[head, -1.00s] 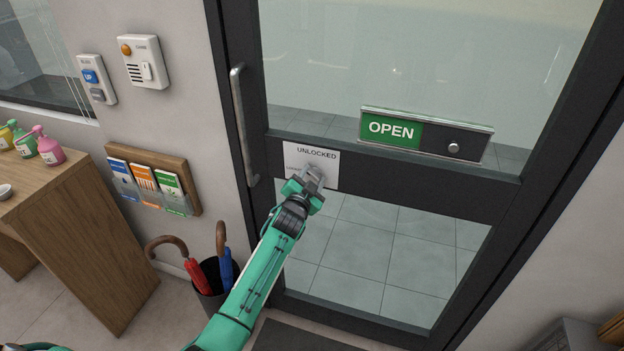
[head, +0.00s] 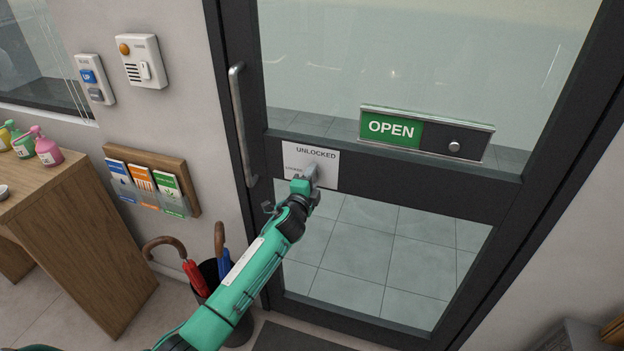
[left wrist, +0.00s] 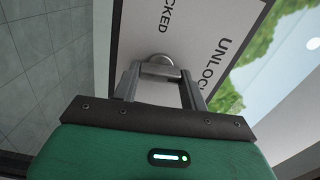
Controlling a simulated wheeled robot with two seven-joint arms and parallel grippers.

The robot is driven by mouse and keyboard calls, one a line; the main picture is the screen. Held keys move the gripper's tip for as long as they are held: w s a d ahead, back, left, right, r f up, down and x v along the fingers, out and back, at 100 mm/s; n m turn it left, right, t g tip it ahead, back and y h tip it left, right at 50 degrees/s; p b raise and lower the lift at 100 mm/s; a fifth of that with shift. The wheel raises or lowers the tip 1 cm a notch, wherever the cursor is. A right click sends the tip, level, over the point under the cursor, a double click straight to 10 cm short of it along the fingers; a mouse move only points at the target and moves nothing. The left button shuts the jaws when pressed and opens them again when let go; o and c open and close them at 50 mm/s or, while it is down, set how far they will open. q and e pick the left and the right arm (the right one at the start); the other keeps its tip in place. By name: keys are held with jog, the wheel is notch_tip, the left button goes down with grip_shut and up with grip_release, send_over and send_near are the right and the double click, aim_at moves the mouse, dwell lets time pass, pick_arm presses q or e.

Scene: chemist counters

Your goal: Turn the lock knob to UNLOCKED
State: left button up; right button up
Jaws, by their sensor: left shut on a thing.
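The lock plate (head: 326,158) is a white label on the door's dark cross rail, with UNLOCKED printed at its top and a second, partly hidden word at its left. The metal lock knob (head: 312,171) stands out from the plate and is partly hidden by my gripper. My left gripper (head: 309,180) is at the knob. In the left wrist view, the two fingers are on either side of the knob (left wrist: 160,62) and are shut on it. The knob's exact pointing direction is hard to tell. My right gripper is not in view.
The glass door has a vertical pull handle (head: 242,125) left of the plate and a green OPEN sign (head: 392,130) at its right. An umbrella stand (head: 212,275) is below left. A leaflet rack (head: 153,182) and wooden counter (head: 75,230) are farther left.

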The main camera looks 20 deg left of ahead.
pick_arm(q)
jog(key=shift+m, duration=0.6)
jog(key=o, duration=1)
jog(key=shift+s, duration=0.15)
jog(key=s+b, duration=0.1)
jog(key=s, duration=0.5)
jog(key=s+b, duration=0.1)
jog(key=s, duration=0.6)
jog(key=shift+s+a, duration=0.2)
jog(key=shift+s, duration=0.1)
jog(key=shift+f, duration=0.15)
